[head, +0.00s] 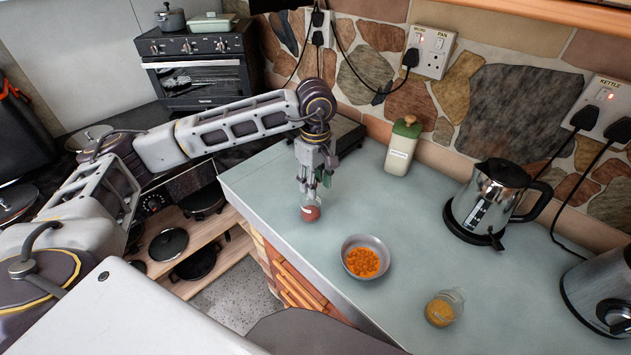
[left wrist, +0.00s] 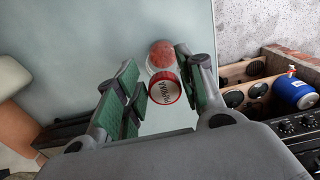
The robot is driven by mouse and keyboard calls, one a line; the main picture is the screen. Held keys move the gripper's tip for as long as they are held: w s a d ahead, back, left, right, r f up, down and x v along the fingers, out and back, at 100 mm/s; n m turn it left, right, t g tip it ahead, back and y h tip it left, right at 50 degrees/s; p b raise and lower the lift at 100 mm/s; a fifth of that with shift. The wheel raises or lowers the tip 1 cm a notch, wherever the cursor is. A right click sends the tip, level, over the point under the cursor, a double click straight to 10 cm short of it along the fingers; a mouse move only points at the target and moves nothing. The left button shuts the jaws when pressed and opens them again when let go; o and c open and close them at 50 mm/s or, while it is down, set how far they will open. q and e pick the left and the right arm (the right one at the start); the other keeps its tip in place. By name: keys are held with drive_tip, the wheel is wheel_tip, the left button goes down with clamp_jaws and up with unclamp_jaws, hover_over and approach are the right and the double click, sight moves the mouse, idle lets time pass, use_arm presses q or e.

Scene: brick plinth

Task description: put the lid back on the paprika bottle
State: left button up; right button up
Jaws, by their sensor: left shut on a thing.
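The paprika bottle (head: 311,213), a small clear jar with red contents, stands near the left edge of the pale counter. It also shows just beyond the fingertips in the left wrist view (left wrist: 161,54). My left gripper (head: 316,184) points down just above the bottle. In the left wrist view its green-padded fingers (left wrist: 163,95) are around a round lid (left wrist: 164,92) with a red rim and lettering. The lid overlaps the near side of the bottle in that view; I cannot tell whether they touch. In the head view the fingers hide the lid. My right gripper is not in view.
A bowl of orange pieces (head: 364,261) and a jar with yellow contents (head: 441,309) are to the right. A kettle (head: 490,203) and a green-topped canister (head: 402,146) stand farther back. The counter (head: 265,180) ends just left of the bottle.

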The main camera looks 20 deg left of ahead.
use_arm(q)
drive_tip(key=shift+f+b, duration=0.2)
drive_tip(key=shift+b, duration=0.5)
idle(1.2)
idle(0.4)
drive_tip(key=o, duration=0.7)
drive_tip(key=shift+o, duration=0.2)
drive_tip(key=o, duration=0.4)
drive_tip(key=shift+o, duration=0.2)
drive_tip(key=shift+r, duration=0.2)
drive_tip(key=shift+r+p, duration=1.4)
drive_tip(key=shift+r, duration=1.95)
clamp_jaws()
